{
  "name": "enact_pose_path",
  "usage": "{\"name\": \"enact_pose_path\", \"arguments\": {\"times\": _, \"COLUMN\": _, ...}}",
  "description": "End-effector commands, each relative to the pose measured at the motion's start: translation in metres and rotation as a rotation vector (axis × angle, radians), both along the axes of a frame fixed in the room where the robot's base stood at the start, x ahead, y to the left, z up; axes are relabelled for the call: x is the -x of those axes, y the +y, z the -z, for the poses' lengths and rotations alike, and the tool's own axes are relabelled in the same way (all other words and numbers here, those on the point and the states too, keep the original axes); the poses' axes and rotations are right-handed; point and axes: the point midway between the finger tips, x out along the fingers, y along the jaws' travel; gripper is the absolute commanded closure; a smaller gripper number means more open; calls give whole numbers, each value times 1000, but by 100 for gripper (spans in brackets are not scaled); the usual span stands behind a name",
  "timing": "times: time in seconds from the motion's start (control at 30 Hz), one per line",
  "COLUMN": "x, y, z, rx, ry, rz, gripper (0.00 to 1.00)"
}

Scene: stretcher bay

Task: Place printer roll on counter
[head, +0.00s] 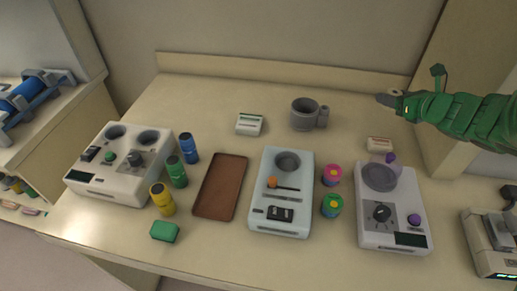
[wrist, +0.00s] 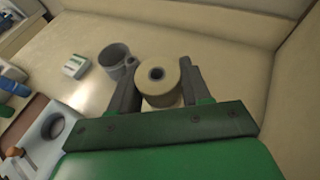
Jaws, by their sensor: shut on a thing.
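The printer roll (wrist: 172,93), a cream cylinder with a dark hollow core, sits between the two dark fingers of my gripper (wrist: 158,82) in the wrist view. My gripper is shut on it, with the core end facing the camera. In the head view my gripper (head: 392,98) reaches in from the right, over the back right of the counter (head: 270,88). The roll cannot be made out clearly there. I cannot tell whether the roll touches the counter.
A grey mug (head: 304,115) and a small white box (head: 249,125) stand left of my gripper. Three devices, a brown tray (head: 220,187) and several coloured bottles fill the front. A small cream box (head: 379,144) lies just in front. The back right counter is mostly clear.

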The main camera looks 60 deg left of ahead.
Motion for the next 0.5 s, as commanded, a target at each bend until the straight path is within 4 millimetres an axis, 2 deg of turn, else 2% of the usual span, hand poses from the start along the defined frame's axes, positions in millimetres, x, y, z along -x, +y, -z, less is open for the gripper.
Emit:
{"name": "enact_pose_path", "arguments": {"times": 0.03, "x": 4, "y": 8, "z": 13, "rx": 2, "ry": 5, "rz": -12, "gripper": 83}}
{"name": "enact_pose_path", "arguments": {"times": 0.1, "x": 8, "y": 16, "z": 26, "rx": 1, "ry": 5, "rz": -25, "gripper": 83}}
{"name": "enact_pose_path", "arguments": {"times": 0.2, "x": 12, "y": 25, "z": 38, "rx": -2, "ry": 4, "rz": -39, "gripper": 83}}
{"name": "enact_pose_path", "arguments": {"times": 0.5, "x": 16, "y": 31, "z": 47, "rx": -2, "ry": 0, "rz": -49, "gripper": 83}}
